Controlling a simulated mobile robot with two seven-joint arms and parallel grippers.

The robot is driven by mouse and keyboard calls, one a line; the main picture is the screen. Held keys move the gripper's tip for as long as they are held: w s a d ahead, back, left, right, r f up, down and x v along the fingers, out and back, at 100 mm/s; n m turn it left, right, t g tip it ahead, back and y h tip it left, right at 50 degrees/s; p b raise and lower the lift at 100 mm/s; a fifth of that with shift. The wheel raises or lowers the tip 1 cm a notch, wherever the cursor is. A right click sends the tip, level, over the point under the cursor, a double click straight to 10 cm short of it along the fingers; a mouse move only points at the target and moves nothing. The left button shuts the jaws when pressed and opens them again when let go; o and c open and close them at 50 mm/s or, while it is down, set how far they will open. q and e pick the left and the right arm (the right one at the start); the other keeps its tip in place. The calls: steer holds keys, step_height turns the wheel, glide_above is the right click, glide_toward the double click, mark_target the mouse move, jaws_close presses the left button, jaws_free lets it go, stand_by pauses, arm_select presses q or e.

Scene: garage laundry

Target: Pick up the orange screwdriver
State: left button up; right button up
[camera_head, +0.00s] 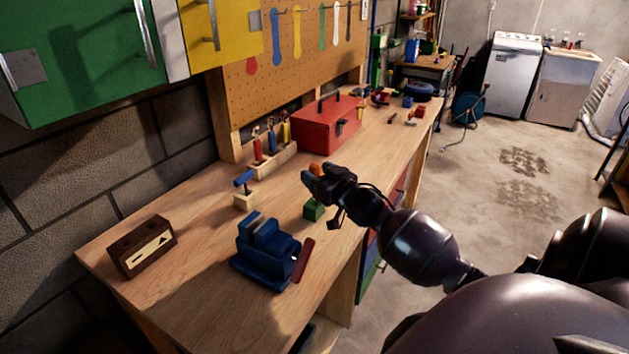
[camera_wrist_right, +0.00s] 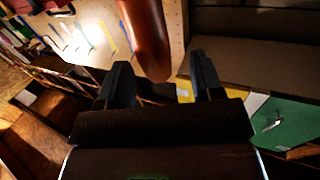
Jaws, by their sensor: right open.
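The orange screwdriver shows only in part in the head view, as a small orange end (camera_head: 316,168) just above my right gripper (camera_head: 312,181). The gripper hides the rest of it. In the right wrist view a long orange-brown handle (camera_wrist_right: 147,35) comes down from the top, and its rounded end lies between the two fingertips of my right gripper (camera_wrist_right: 162,75). The fingers are open, with gaps visible on both sides of the handle. A green block (camera_head: 313,210) stands on the bench below the gripper. My left gripper is not in view.
The wooden bench (camera_head: 190,262) carries a blue vise (camera_head: 262,250) with a red handle, a dark brown box (camera_head: 143,247), a tool rack (camera_head: 272,162) and a red toolbox (camera_head: 318,128). A pegboard (camera_head: 285,85) stands behind. The bench's front left is clear.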

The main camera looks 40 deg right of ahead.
steer(key=shift+w+d+f, duration=0.1)
steer(key=shift+w+d, duration=0.1)
steer(key=shift+w, duration=0.75)
steer(key=shift+w+d+f, duration=0.1)
steer(key=shift+w+d, duration=0.05)
steer(key=shift+w, duration=0.8)
steer(key=shift+r, duration=0.1)
steer(key=c, duration=1)
step_height(320, 180, up, 26)
steer(key=p, duration=0.7)
